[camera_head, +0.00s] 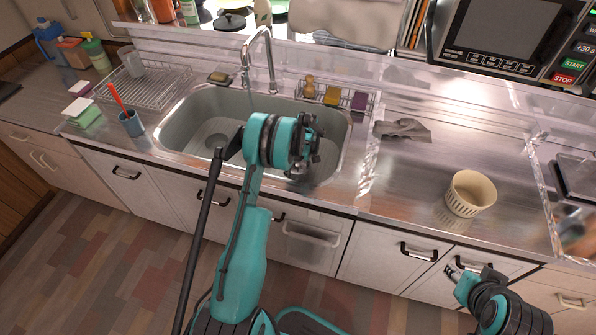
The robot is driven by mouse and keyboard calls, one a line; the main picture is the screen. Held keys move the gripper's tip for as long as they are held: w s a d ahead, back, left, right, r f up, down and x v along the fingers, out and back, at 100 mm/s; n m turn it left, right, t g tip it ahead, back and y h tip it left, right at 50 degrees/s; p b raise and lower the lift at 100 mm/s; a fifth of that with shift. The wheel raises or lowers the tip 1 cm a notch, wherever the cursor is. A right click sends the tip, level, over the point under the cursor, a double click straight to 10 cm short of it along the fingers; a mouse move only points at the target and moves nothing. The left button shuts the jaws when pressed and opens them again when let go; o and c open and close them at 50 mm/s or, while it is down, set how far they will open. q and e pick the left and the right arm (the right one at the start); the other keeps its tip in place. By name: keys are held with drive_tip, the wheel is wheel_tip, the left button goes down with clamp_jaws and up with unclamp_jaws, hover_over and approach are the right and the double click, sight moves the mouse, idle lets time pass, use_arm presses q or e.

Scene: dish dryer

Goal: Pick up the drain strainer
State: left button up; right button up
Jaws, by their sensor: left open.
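A cream, cup-shaped basket with slots near its base, which looks like the drain strainer (471,194), stands upright on the steel counter right of the sink. My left gripper (308,152) is over the right part of the sink, open, well to the left of the strainer. Nothing shows between its fingers, though its own wrist partly hides them. My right gripper (453,270) is low at the right, in front of the cabinet doors and apart from the strainer. Its fingers are too small to read.
The steel sink (190,121) has a tall faucet (270,62) behind it. A grey cloth (403,129) lies left of and behind the strainer. A wire rack (150,85) and a blue cup (132,124) are at the left. The counter around the strainer is clear.

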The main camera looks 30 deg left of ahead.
use_arm(q)
drive_tip(key=shift+r, duration=0.1)
drive_tip(key=c, duration=1.2)
drive_tip(key=shift+o, duration=0.2)
drive_tip(key=shift+r, duration=0.1)
use_arm(e)
drive_tip(key=shift+r, duration=0.1)
